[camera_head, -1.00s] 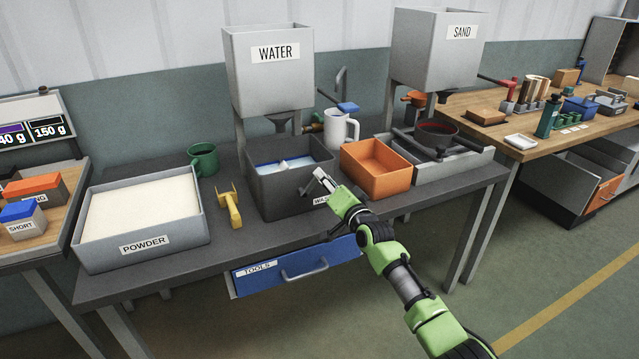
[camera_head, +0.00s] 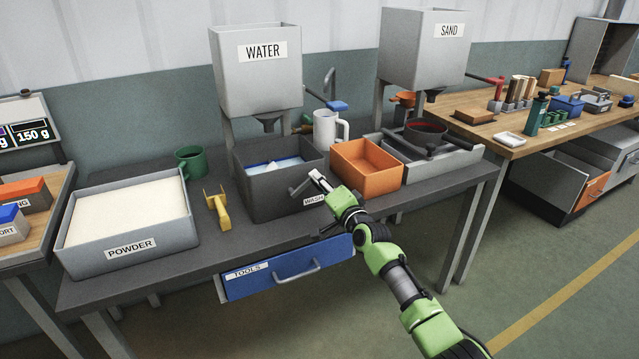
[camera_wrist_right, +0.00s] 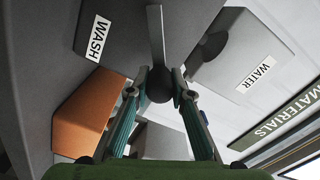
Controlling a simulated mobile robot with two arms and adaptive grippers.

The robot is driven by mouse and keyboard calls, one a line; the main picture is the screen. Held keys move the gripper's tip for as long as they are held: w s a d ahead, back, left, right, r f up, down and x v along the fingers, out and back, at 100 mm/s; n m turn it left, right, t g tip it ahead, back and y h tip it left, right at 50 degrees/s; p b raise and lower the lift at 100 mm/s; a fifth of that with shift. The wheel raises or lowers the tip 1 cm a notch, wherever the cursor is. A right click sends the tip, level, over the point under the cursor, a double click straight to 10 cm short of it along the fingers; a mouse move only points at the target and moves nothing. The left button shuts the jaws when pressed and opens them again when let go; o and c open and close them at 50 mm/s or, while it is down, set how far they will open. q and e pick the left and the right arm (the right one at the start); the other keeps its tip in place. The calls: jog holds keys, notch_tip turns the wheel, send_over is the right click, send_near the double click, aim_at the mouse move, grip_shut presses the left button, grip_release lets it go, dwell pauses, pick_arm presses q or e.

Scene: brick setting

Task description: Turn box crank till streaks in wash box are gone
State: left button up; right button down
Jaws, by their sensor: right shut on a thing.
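The dark grey wash box (camera_head: 262,197) stands under the water hopper, with its WASH label (camera_head: 314,200) on the front. Inside it I see pale blue and white contents (camera_head: 290,162) with a white patch; single streaks are too small to make out. The crank (camera_head: 299,188) sticks out at the box's front. My right gripper (camera_head: 318,177) is at the crank's end. In the right wrist view its fingers (camera_wrist_right: 159,88) are shut on the dark round crank knob, and the grey crank arm (camera_wrist_right: 155,35) runs away from it. My left gripper is not in view.
An empty orange bin (camera_head: 368,185) stands right of the wash box, with a white jug (camera_head: 324,128) behind. A yellow scoop (camera_head: 219,212), a green mug (camera_head: 191,160) and the powder tray (camera_head: 128,246) are to the left. A blue tools drawer (camera_head: 240,287) is below.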

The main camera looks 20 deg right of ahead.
jog(key=c, duration=1.8)
grip_release()
jog(key=shift+o, duration=0.2)
jog(key=shift+s, duration=0.15)
jog(key=s, duration=1.1)
jog(key=shift+s+d, duration=0.25)
jog(key=shift+s, duration=0.15)
